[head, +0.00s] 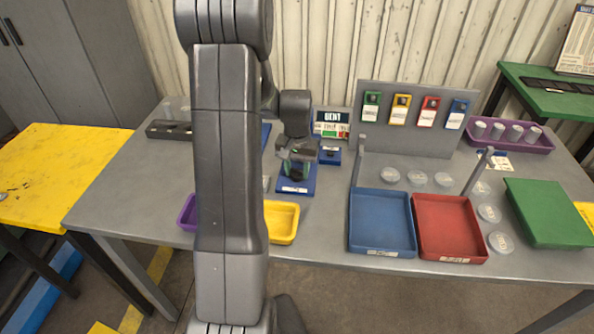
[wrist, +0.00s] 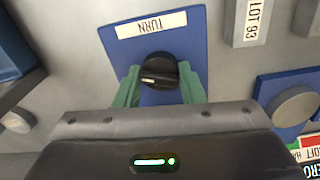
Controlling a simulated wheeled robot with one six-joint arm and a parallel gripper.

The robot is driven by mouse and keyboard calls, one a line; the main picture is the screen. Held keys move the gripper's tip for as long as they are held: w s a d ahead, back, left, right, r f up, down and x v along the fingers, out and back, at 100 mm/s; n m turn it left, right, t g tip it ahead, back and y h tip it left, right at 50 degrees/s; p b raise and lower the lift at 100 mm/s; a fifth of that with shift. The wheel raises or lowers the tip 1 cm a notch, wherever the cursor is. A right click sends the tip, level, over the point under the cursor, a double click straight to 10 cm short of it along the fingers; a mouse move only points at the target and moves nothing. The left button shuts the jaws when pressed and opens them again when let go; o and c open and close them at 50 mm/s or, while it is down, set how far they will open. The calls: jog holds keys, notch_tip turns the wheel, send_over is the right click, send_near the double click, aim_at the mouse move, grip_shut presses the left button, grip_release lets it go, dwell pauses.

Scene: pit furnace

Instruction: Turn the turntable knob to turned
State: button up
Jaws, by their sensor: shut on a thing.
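The turntable knob (wrist: 159,73) is a round black knob on a blue plate (wrist: 198,30) with a white label reading TURN. In the wrist view my gripper (wrist: 158,84) has its green fingers on either side of the knob, shut on it. The ridge on the knob lies nearly crosswise between the fingers. In the head view my gripper (head: 297,160) is low over the blue plate (head: 296,186), and the knob is mostly hidden under it.
A blue block with a grey round top (wrist: 293,106) sits close by. A yellow tray (head: 283,222) is in front, and a blue tray (head: 381,250) and a red tray (head: 450,256) are to the right. A grey panel (head: 415,98) with coloured switches stands behind.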

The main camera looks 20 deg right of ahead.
aim_at(297, 170)
jog(key=shift+m, duration=0.8)
jog(key=o, duration=1)
notch_tip(297, 170, up, 14)
jog(key=shift+f, duration=0.1)
notch_tip(297, 170, down, 14)
jog(key=shift+r, duration=0.1)
dwell(0.6)
